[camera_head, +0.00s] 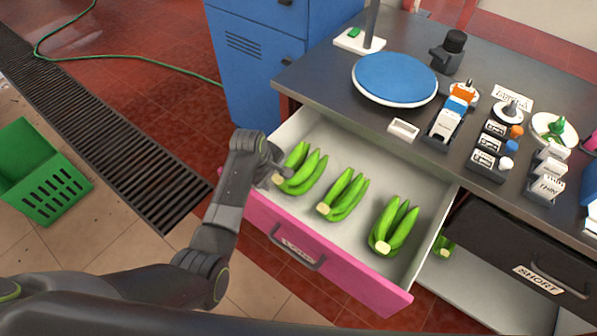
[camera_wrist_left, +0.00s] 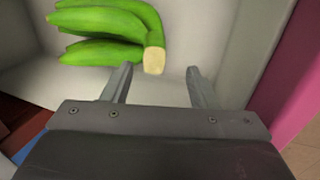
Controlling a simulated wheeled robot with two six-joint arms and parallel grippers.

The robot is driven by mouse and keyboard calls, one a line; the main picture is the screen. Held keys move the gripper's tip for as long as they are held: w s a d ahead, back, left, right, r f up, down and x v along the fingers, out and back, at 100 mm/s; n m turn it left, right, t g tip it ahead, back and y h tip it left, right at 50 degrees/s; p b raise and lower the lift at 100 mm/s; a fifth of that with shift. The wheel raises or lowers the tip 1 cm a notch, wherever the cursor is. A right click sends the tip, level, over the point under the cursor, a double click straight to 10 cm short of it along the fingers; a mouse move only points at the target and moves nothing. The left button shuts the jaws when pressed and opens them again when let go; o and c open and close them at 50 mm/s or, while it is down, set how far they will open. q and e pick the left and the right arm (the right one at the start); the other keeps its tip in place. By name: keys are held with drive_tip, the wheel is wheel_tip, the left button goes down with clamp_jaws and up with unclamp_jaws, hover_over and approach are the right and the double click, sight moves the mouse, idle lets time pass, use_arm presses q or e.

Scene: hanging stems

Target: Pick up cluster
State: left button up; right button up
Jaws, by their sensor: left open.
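Three green banana clusters lie in a row in the open pink-fronted drawer (camera_head: 338,262). The left cluster (camera_head: 303,170) is closest to my left gripper (camera_head: 277,172), which is at its cut stem end. The middle cluster (camera_head: 344,195) and the right cluster (camera_head: 396,228) lie apart from it. In the left wrist view my left gripper (camera_wrist_left: 160,82) is open, with the pale cut crown of a cluster (camera_wrist_left: 110,32) just beyond and between its fingertips. Nothing is held. My right gripper is not in view.
The grey worktop (camera_head: 330,73) behind the drawer carries a blue round scale (camera_head: 395,78), a small white tray (camera_head: 403,130) and several label stamps. A dark drawer marked SHORT (camera_head: 539,280) is at right, with another green piece (camera_head: 443,245) below. A green crate (camera_head: 40,172) stands left.

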sight(279, 178)
use_arm(q)
drive_tip(key=shift+w+d+x, duration=0.1)
drive_tip(key=shift+d+x, duration=0.1)
drive_tip(key=shift+x, duration=0.9)
drive_tip(key=shift+w+d+x, duration=0.1)
drive_tip(key=shift+d+x, duration=0.05)
drive_tip(key=shift+x, duration=0.95)
drive_tip(key=shift+w+f+b, duration=0.15)
drive_tip(key=shift+f+b, duration=0.2)
drive_tip(key=shift+f, duration=0.1)
drive_tip(key=c, duration=1.1)
drive_tip(key=shift+w+d+r, duration=0.1)
drive_tip(key=shift+w+r, duration=0.05)
clamp_jaws()
drive_tip(key=shift+r, duration=0.1)
